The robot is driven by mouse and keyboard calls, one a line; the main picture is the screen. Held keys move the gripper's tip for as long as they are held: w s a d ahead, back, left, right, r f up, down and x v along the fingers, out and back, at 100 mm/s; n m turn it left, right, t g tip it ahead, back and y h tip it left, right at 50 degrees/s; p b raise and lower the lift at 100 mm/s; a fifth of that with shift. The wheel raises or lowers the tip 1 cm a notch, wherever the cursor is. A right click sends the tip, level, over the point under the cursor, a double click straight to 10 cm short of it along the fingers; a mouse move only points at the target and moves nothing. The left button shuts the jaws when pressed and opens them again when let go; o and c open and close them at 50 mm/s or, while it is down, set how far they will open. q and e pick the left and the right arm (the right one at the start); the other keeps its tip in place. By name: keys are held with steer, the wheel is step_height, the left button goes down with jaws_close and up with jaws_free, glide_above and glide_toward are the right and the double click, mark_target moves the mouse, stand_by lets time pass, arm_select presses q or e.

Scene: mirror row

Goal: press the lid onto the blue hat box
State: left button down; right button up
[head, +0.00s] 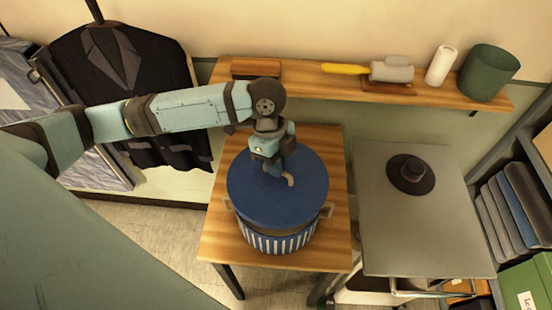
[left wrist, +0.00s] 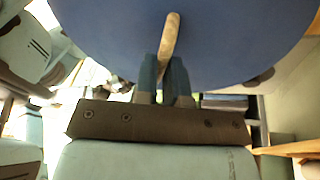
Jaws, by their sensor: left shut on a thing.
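The round blue lid (head: 258,207) is over the blue hat box (head: 277,243), which has white stripes and a handle on each side. The box stands on a small wooden table. A dark band shows between lid and stripes; I cannot tell whether the lid touches the box all round. My left gripper (head: 284,174) is above the lid, shut on its pale curved handle. In the left wrist view the lid (left wrist: 110,30) fills the top, and the handle (left wrist: 170,35) runs between my fingers (left wrist: 168,70). My right gripper is not in view.
The wooden table (head: 225,240) has bare strips around the box. To its right, a grey cart top (head: 420,235) holds a black hat (head: 411,174). Behind, a wall shelf (head: 300,78) carries a brush, a white roll and a green bin. Dark clothing (head: 130,75) hangs at the left.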

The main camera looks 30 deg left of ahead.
mark_target(277, 180)
arm_select(q)
steer(key=shift+d+f+b, duration=0.1)
steer(key=shift+f+b, duration=0.65)
steer(key=shift+b, duration=0.05)
step_height(277, 180, down, 3)
steer(key=b, duration=0.3)
steer(key=shift+r+b, duration=0.1)
steer(key=shift+b, duration=0.2)
steer(key=shift+f, duration=1)
steer(key=shift+p, duration=0.45)
